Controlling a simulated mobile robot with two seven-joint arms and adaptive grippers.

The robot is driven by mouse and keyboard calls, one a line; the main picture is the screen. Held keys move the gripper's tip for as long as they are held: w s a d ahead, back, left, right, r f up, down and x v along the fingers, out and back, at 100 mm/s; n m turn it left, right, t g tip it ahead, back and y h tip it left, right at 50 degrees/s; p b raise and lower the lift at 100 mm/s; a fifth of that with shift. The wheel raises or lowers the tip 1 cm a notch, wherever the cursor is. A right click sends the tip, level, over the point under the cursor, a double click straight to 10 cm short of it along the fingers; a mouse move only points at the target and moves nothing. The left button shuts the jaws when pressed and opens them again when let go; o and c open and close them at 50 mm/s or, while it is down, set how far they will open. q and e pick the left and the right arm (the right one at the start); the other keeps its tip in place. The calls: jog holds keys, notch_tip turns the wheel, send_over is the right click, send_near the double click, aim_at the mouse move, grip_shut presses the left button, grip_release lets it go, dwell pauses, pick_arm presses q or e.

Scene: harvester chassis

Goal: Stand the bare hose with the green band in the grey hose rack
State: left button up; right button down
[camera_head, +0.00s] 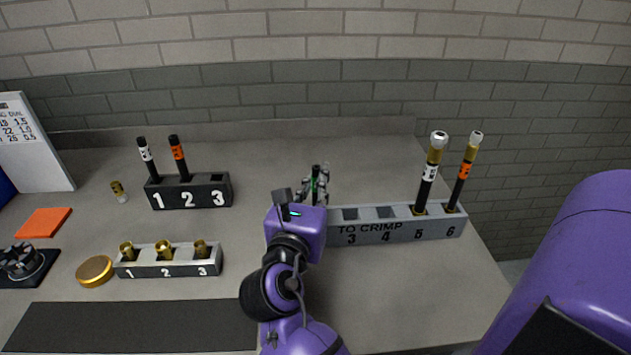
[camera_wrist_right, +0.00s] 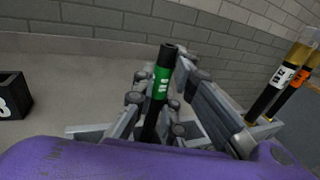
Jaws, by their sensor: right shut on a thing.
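The bare black hose with the green band (camera_head: 315,183) is upright near the left part of the grey hose rack (camera_head: 387,233), marked TO CRIMP. My right gripper (camera_head: 315,192) is shut on this hose; the hose (camera_wrist_right: 162,82) stands between the fingers (camera_wrist_right: 155,102) in the wrist view, its open top above them. Its lower end is hidden, so I cannot tell whether it is in a slot. My wrist covers the rack's left end. Slots 3 and 4 look empty. Slots 5 and 6 hold a white-banded hose (camera_head: 428,178) and an orange-banded hose (camera_head: 463,178), both with fittings.
A black rack (camera_head: 216,192) at left holds white-banded and orange-banded bare hoses in slots 1 and 2; slot 3 is empty. A smaller rack (camera_head: 170,269) holds brass fittings. A loose fitting (camera_head: 119,192), gold lid (camera_head: 95,271) and orange pad (camera_head: 43,223) lie left.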

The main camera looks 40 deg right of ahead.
dwell(0.4)
jog(key=c, duration=1.7)
grip_release()
jog(key=shift+r, duration=0.1)
notch_tip(320, 180, up, 10)
jog(key=shift+f, duration=0.1)
